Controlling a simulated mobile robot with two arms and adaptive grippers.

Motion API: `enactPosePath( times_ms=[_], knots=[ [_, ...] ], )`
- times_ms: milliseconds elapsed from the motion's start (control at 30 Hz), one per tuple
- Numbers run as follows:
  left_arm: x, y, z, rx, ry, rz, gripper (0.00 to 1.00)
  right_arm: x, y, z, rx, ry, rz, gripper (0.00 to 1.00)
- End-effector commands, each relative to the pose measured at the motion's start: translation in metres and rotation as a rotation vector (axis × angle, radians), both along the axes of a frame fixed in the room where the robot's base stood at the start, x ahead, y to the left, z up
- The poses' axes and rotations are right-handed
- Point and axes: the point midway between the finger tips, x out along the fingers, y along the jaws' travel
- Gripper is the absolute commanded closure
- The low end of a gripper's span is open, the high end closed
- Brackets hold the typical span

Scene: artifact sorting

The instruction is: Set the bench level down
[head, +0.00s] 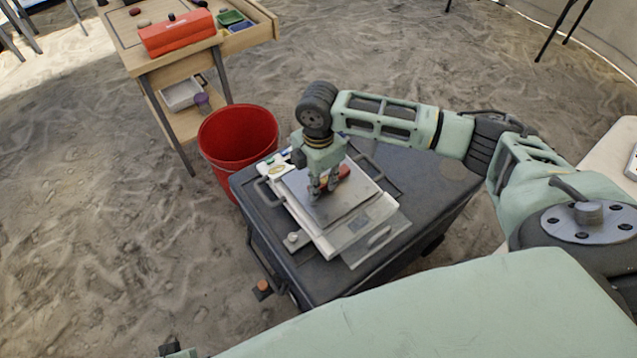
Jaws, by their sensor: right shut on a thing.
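My right gripper (322,188) points down over the flat grey plate (345,205) of a light-coloured tray-like device on a dark case. It is shut on a small red object (343,172), which seems to be the bench level. The fingers hide part of it, and I cannot tell whether it touches the plate.
The dark case (310,275) has small items at its back left corner. A red bucket (238,140) stands beside it. A wooden table (250,35) holds a red toolbox (177,33) and small trays. Sandy floor lies open at left.

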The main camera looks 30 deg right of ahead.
Motion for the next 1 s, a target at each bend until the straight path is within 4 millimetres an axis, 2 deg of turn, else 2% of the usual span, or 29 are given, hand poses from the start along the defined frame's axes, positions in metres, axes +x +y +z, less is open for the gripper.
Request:
enactPosePath(
  times_ms=[67,433,467,633,667,1000],
  knots=[
    [0.0005,0.0002,0.0043,0.000,-0.003,0.000,0.60,0.0002,-0.0001,-0.0056,0.000,-0.001,0.000,1.00],
    [0.0001,0.0003,0.0038,0.001,-0.001,0.000,0.60,0.0002,-0.0001,-0.0074,-0.001,0.000,-0.001,1.00],
    [0.0001,0.0003,0.0026,0.001,-0.001,0.000,0.60,0.0003,-0.0001,-0.0076,-0.001,0.000,-0.001,0.79],
    [0.0006,0.0000,0.0029,0.000,-0.002,0.000,0.60,0.0003,-0.0001,-0.0075,-0.001,-0.001,0.000,0.64],
    [0.0006,-0.0001,0.0030,0.000,-0.002,0.000,0.60,0.0003,-0.0001,-0.0074,-0.001,-0.001,0.000,0.62],
    [0.0004,-0.0002,0.0023,0.000,-0.001,0.000,0.60,0.0006,-0.0001,-0.0061,-0.001,-0.002,0.000,0.62]
  ],
)
